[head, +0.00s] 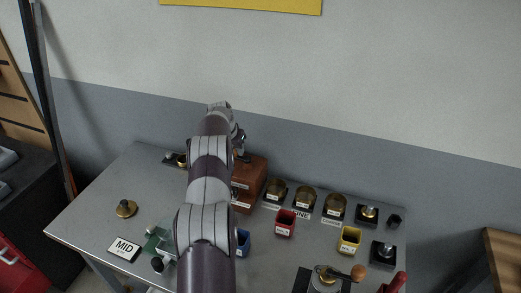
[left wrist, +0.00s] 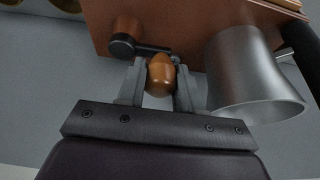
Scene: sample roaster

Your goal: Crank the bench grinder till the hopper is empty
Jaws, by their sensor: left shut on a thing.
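A brown wooden box-shaped machine (head: 252,178), which appears to be the bench grinder, stands on the table's back half, partly hidden by my left arm. In the left wrist view its brown body (left wrist: 190,22) carries a dark crank arm with a wooden knob (left wrist: 160,76). My left gripper (left wrist: 159,65) is shut on this knob, a finger on each side. In the head view the gripper (head: 240,148) is mostly hidden behind my arm. A flared silver metal cup (left wrist: 250,75), perhaps the hopper, is beside the knob; its contents cannot be seen. My right gripper is out of view.
Brass-coloured round containers (head: 305,196), a red cup (head: 285,222), a blue cup (head: 243,242) and a yellow cup (head: 349,239) stand on the metal table (head: 90,218). Another crank device with a wooden knob (head: 358,272) is at front right. A MID sign (head: 124,248) is at left.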

